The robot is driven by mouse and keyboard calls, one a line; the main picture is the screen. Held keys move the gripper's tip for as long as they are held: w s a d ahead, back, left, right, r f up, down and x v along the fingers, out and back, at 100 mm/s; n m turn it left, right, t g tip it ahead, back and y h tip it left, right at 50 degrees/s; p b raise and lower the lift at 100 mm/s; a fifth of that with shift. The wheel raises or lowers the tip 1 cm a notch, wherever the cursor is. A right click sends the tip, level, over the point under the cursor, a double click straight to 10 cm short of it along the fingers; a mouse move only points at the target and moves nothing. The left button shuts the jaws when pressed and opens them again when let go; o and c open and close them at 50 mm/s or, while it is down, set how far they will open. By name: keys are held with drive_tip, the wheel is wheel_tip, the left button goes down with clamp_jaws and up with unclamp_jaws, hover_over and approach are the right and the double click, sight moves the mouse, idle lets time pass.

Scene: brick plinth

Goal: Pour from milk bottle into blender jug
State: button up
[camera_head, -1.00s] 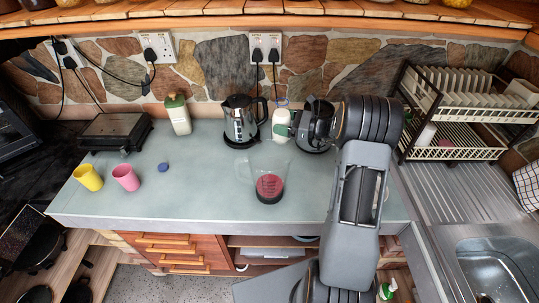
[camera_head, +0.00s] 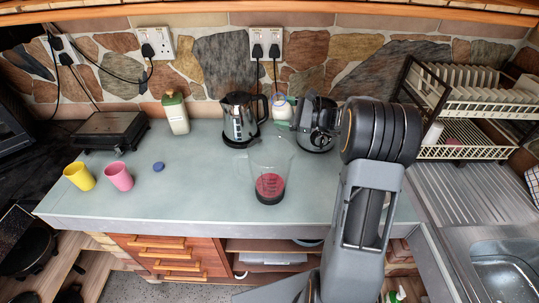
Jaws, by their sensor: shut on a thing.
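The milk bottle (camera_head: 282,110), clear with white contents, is at the back of the counter, right of the kettle. It appears upright, with a green patch low on it. My gripper (camera_head: 294,122) reaches it from the right and is shut on it; the fingers are small and partly hidden. I cannot tell whether the bottle touches the counter. The blender jug (camera_head: 270,181) is clear, with red contents and a dark base. It stands upright near the counter's front, in front of the bottle and apart from it.
A steel kettle (camera_head: 240,118) stands just left of the bottle. A dark glass-and-black appliance (camera_head: 318,137) is close on its right. A green-capped container (camera_head: 175,113), pink cup (camera_head: 119,177), yellow cup (camera_head: 80,177) and blue disc (camera_head: 158,166) are left. A dish rack (camera_head: 470,110) is right.

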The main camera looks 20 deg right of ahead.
sight(285, 120)
drive_tip(key=shift+s+f+n+b, duration=0.1)
drive_tip(key=shift+f+n+b, duration=0.25)
drive_tip(key=shift+n+b, duration=0.6)
drive_tip(key=shift+r, duration=0.15)
drive_tip(key=shift+w+d+f+n+b, duration=0.1)
drive_tip(key=shift+w+d+n+b, duration=0.1)
drive_tip(key=shift+n+b, duration=0.65)
drive_tip(key=shift+w+d+f+n+b, duration=0.15)
drive_tip(key=shift+n+b, duration=0.35)
drive_tip(key=shift+b, duration=0.5)
drive_tip(key=shift+w+f+b, duration=0.1)
drive_tip(key=shift+f+b, duration=0.2)
drive_tip(key=shift+b, duration=0.1)
drive_tip(key=shift+w+f+n+b, duration=0.2)
drive_tip(key=shift+f+n+b, duration=0.6)
drive_tip(key=shift+f+b, duration=0.7)
drive_tip(key=shift+w+d+r+n+h+b, duration=0.15)
drive_tip(key=shift+r+n+h+b, duration=0.15)
drive_tip(key=shift+n+b, duration=0.7)
drive_tip(key=shift+s+a+r+n+t+b, duration=0.4)
drive_tip(key=shift+s+r+n+b, duration=0.35)
drive_tip(key=shift+b, duration=1.05)
idle(0.3)
